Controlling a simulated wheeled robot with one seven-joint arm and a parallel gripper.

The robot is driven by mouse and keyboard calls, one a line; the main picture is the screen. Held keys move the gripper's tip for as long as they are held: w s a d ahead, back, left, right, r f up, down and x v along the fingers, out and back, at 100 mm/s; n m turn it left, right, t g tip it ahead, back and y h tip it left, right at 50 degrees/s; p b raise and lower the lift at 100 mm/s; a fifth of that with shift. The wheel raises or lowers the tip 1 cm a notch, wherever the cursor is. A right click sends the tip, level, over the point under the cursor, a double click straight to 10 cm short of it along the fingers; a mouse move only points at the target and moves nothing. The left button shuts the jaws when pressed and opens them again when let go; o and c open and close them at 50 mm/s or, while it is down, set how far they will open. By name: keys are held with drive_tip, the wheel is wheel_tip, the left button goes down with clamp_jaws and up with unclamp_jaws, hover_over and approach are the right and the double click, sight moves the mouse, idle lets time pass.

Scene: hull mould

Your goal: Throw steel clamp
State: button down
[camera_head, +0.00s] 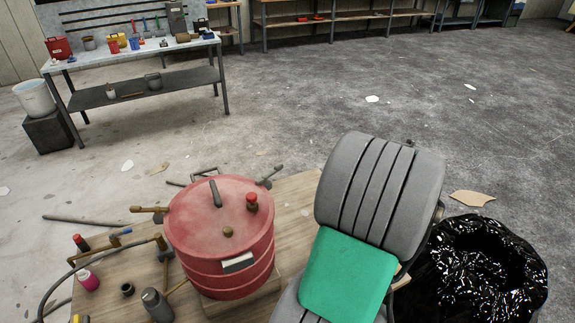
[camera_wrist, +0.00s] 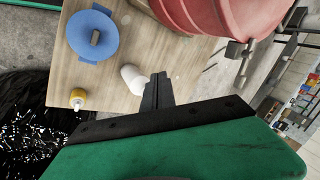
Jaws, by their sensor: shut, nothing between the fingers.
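I cannot pick out a steel clamp for certain in either view. My gripper (camera_wrist: 158,80) shows in the wrist view with its dark fingers together and nothing between them. It is over the wooden table, beside a white cylinder (camera_wrist: 133,78). In the head view my own grey and green arm hides it. A black bin bag (camera_head: 480,270) stands open to the right of my arm; it also shows at the left of the wrist view (camera_wrist: 30,110).
A red pressure pot (camera_head: 222,240) with brass and grey fittings stands on the wooden table (camera_head: 300,195). A workbench (camera_head: 130,52) stands at the back left. Open floor lies beyond.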

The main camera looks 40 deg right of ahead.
drive_tip(key=w+d+r+m+t, duration=0.2)
drive_tip(key=w+r+m+t, duration=0.15)
drive_tip(key=w+r, duration=0.4)
drive_tip(key=p, duration=0.1)
approach(281, 169)
wheel_tip(281, 169, down, 4)
drive_tip(key=w, duration=0.2)
drive_tip(key=w+p, duration=0.1)
drive_tip(key=w, duration=0.1)
drive_tip(key=shift+a+f, duration=0.2)
drive_tip(key=shift+w, duration=0.15)
drive_tip(key=shift+n+y, duration=0.25)
drive_tip(key=shift+y, duration=0.05)
